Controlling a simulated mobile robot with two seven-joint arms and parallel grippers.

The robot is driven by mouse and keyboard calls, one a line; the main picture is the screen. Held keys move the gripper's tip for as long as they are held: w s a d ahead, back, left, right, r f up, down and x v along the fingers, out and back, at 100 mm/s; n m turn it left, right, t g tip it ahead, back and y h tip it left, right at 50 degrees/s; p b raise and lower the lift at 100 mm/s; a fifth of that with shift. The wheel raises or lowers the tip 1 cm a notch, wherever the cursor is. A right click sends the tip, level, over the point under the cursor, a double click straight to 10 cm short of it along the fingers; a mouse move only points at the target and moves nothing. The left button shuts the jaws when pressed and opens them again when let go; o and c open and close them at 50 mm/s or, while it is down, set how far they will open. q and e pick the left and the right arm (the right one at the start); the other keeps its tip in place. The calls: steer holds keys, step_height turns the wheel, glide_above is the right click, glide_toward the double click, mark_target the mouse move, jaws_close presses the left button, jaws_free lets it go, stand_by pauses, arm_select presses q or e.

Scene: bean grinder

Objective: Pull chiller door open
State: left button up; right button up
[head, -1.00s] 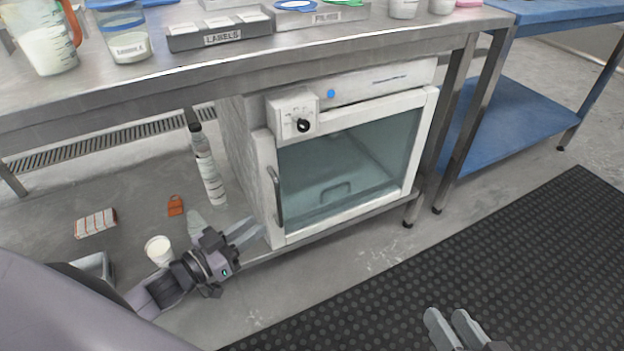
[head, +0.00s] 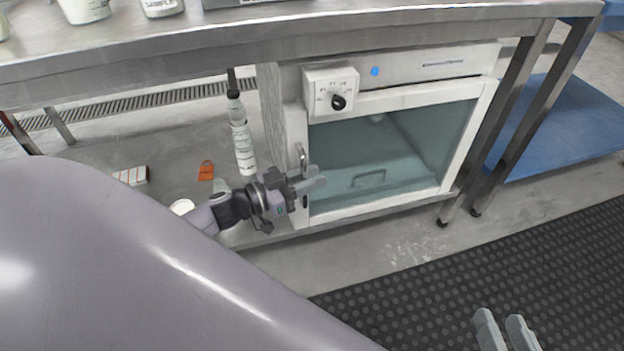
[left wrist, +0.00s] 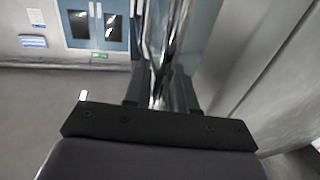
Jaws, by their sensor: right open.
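The chiller (head: 410,150) is a white box under the steel table. Its glass-fronted door (head: 385,165) is shut, with a metal handle (head: 303,156) upright on its left side. My left gripper (head: 318,181) is at the handle, with its fingers pointing right across it and hiding its middle. In the left wrist view, a shiny bar (left wrist: 161,50) runs up between the fingers. I cannot tell whether they are clamped on it. My right gripper (head: 505,332) is open and empty above the black mat at the bottom edge.
A control box with a black knob (head: 338,101) sticks out above the door. A bottle (head: 241,135) stands left of the chiller, with an orange item (head: 206,170) near it. Table legs stand to the right. The floor and black mat (head: 450,260) before the door are clear.

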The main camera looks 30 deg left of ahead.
arm_select(q)
steer(key=shift+w+d, duration=0.1)
steer(key=shift+w, duration=0.15)
jaws_close()
steer(key=shift+s+d, duration=0.1)
steer(key=shift+d, duration=0.05)
